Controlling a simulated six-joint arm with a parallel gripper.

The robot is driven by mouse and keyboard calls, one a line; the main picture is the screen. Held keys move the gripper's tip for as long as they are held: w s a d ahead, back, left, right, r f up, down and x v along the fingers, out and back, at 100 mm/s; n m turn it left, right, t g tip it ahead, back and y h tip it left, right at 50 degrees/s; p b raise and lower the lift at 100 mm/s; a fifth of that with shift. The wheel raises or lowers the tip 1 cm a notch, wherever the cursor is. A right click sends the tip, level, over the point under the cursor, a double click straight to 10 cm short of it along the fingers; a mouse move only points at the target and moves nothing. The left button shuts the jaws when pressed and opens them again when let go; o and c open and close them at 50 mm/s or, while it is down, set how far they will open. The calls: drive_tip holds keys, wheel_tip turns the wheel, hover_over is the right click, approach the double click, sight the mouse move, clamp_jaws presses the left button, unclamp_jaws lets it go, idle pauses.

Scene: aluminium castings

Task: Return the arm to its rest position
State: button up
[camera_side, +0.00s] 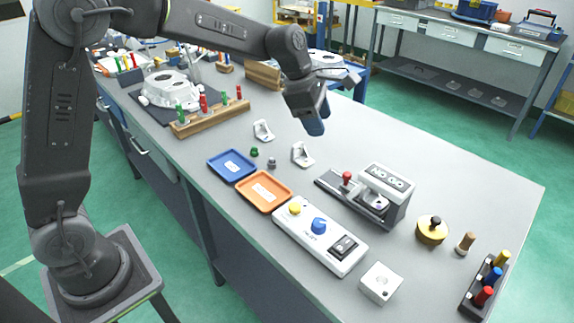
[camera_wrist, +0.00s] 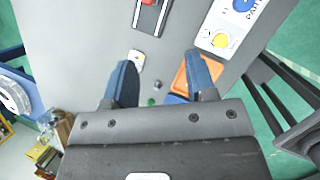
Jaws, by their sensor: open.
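My gripper (camera_side: 316,118) hangs in the air above the far middle part of the grey workbench (camera_side: 440,190). In the wrist view my gripper (camera_wrist: 163,82) shows two blue fingers spread wide apart with nothing between them but the bench far below. My arm reaches in from the left in the side view. Below and around the gripper, two small pale metal brackets (camera_side: 302,154) (camera_side: 263,130) stand on the bench, apart from it.
A blue tray (camera_side: 231,165), an orange tray (camera_side: 264,191) and a control box (camera_side: 319,237) line the near edge. A NO-GO gauge (camera_side: 386,180) stands right. A wooden rack (camera_side: 209,119) and a large casting (camera_side: 170,90) lie left. A yellow-based knob (camera_side: 431,231) sits further right.

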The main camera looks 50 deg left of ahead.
drive_tip(key=s+a+r+m+t+y, duration=0.1)
drive_tip(key=s+r+m, duration=0.2)
drive_tip(key=s+m, duration=0.3)
drive_tip(key=s+a+r+m, duration=0.1)
drive_tip(key=s+r+m, duration=0.2)
drive_tip(key=s+m, duration=0.35)
drive_tip(key=s+a+f+m+t+y, duration=0.1)
drive_tip(key=s+a+f+m, duration=0.1)
drive_tip(key=s+m, duration=0.9)
drive_tip(key=s, duration=0.5)
drive_tip(key=shift+s+y, duration=0.3)
drive_tip(key=shift+y, duration=0.1)
